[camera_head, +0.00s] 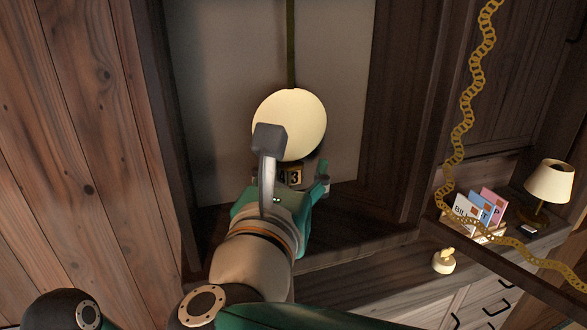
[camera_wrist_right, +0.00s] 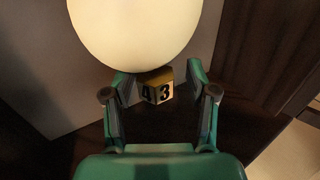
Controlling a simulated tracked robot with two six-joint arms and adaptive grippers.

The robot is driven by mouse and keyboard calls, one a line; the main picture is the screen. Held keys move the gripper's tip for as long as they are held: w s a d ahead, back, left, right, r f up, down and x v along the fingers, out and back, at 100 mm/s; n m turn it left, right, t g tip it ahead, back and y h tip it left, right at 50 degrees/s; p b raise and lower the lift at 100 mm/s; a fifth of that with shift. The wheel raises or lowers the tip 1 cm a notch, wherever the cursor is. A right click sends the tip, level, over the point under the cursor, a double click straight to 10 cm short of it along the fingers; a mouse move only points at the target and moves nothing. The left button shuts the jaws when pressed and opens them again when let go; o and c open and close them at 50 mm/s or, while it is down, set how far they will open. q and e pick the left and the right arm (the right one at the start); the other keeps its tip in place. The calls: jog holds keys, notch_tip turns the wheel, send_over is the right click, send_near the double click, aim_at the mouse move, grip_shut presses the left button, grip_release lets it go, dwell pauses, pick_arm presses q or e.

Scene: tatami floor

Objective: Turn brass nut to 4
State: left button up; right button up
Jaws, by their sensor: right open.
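The brass nut (camera_head: 294,178) sits just under a large pale pendulum disc (camera_head: 290,122). In the right wrist view the nut (camera_wrist_right: 157,88) shows two faces, a black 4 on the left and a black 3 on the right, with a corner between them. My right gripper (camera_wrist_right: 156,80) is open, with one finger on each side of the nut and visible gaps between. In the head view a grey part of my own arm hides the nut's left side and one finger of the right gripper (camera_head: 292,182). My left gripper is out of view.
The pendulum hangs by a dark rod (camera_head: 291,45) inside a wooden case. A brass chain (camera_head: 462,125) hangs at the right. Beyond it are a letter holder (camera_head: 487,233), a lamp (camera_head: 550,183) and a small yellowish object (camera_head: 444,262) on a wooden surface.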

jog(key=shift+a, duration=0.1)
jog(key=shift+a, duration=0.1)
jog(key=shift+c, duration=1)
jog(key=shift+s, duration=0.1)
jog(key=c, duration=0.8)
jog(key=shift+d, duration=0.25)
grip_shut()
jog(key=shift+a, duration=0.15)
jog(key=shift+y, duration=0.3)
